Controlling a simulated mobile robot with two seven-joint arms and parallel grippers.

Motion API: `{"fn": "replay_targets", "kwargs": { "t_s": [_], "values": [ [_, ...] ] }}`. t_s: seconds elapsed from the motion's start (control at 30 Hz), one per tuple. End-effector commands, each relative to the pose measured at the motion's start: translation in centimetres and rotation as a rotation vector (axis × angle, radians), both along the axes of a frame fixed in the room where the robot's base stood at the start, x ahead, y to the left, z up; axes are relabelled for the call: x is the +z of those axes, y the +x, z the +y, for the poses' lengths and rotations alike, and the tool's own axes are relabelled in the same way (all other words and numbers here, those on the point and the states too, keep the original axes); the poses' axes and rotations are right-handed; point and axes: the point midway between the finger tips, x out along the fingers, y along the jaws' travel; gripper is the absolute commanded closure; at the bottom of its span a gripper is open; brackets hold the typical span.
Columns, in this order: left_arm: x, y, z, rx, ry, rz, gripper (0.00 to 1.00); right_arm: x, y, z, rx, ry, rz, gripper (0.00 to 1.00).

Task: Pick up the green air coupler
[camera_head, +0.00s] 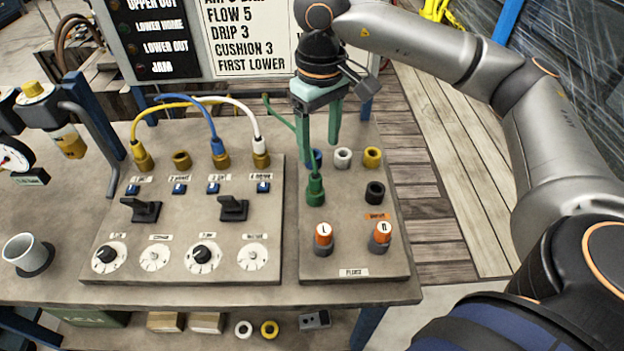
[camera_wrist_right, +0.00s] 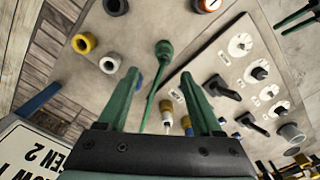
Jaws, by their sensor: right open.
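The green air coupler (camera_head: 315,188) stands upright on the right-hand board, with a thin green hose running back from it. In the right wrist view the coupler (camera_wrist_right: 164,48) is just beyond the fingertips. My right gripper (camera_head: 319,150) is open and points down above and slightly behind the coupler. Its fingers (camera_wrist_right: 158,76) are apart, with the hose showing between them and nothing gripped. What look like my left gripper's green fingers (camera_wrist_right: 298,19) show small at the upper right of the wrist view; their opening is unclear.
Near the coupler are white (camera_head: 342,156), yellow (camera_head: 372,155) and black (camera_head: 375,192) ports, a blue one partly hidden by a finger, and two orange-topped knobs (camera_head: 323,235). The left panel (camera_head: 180,268) carries hoses, switches and dials. A cup (camera_head: 25,252) stands far left.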

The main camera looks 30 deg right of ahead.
Motion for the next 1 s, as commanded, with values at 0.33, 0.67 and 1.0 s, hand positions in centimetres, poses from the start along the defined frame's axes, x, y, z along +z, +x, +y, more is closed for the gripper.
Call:
{"fn": "replay_targets", "kwargs": {
  "t_s": [0.33,0.67,1.0],
  "values": [
    [0.2,-0.1,0.0,0.001,-0.001,0.001,0.50,-4.3,0.0,0.1,0.001,0.002,0.001,0.33],
    [1.0,-0.1,0.0,0.001,-0.001,0.001,0.50,-8.6,-0.1,0.8,-0.001,0.004,0.003,0.33],
    [1.0,-0.1,0.0,0.001,-0.001,0.001,0.50,-9.4,0.0,0.8,-0.001,0.004,-0.001,0.34]
  ]
}}
